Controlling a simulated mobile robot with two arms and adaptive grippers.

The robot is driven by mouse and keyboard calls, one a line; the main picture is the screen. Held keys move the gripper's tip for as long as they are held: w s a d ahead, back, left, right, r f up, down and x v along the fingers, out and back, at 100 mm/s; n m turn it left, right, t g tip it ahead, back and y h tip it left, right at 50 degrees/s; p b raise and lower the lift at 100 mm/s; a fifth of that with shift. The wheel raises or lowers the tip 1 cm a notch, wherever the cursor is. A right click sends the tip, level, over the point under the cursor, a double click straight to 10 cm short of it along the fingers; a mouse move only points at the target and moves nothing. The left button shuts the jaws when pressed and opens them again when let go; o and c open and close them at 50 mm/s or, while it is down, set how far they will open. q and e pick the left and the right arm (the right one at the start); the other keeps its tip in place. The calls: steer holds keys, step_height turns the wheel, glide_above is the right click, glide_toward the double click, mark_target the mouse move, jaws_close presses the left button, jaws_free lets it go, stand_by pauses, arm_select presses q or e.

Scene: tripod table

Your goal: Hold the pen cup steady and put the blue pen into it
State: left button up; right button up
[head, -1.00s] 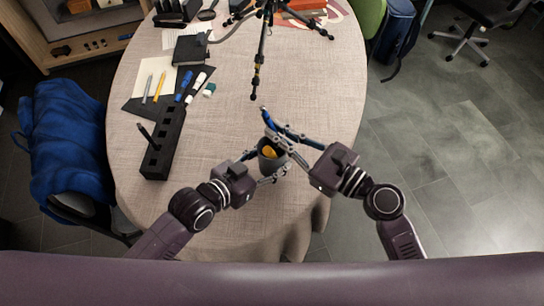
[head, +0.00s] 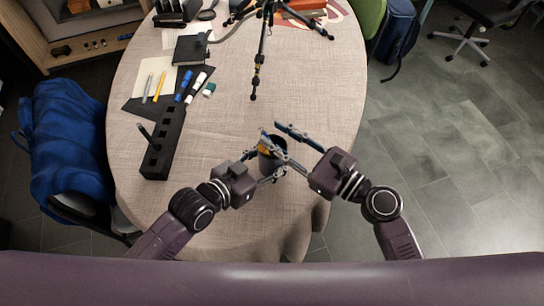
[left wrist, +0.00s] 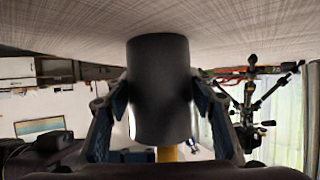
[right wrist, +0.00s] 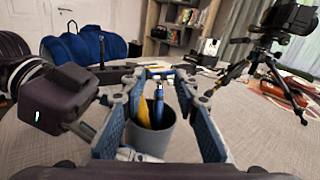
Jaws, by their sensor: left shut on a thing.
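The dark grey pen cup (head: 269,163) stands upright near the table's front edge. My left gripper (head: 266,166) is shut on its sides, and the cup fills the space between the fingers in the left wrist view (left wrist: 160,90). In the right wrist view, the blue pen (right wrist: 159,103) stands in the cup (right wrist: 150,138) beside a yellow pen or pencil (right wrist: 143,108). My right gripper (head: 271,131) is open, with its fingers apart on both sides of the blue pen, over the cup's mouth. The pen's lower end is hidden inside the cup.
A black slotted holder (head: 163,150) stands left of the cup. Several pens, markers and a dark notebook (head: 191,49) lie farther back left. A black tripod (head: 258,70) stands at the back middle. The table (head: 220,125) is clear between them and on the right.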

steer(key=v, duration=1.2)
arm_select(q)
steer(key=o, duration=1.4)
steer(key=shift+c, duration=0.2)
steer(key=v, duration=1.2)
steer(key=shift+a, duration=0.1)
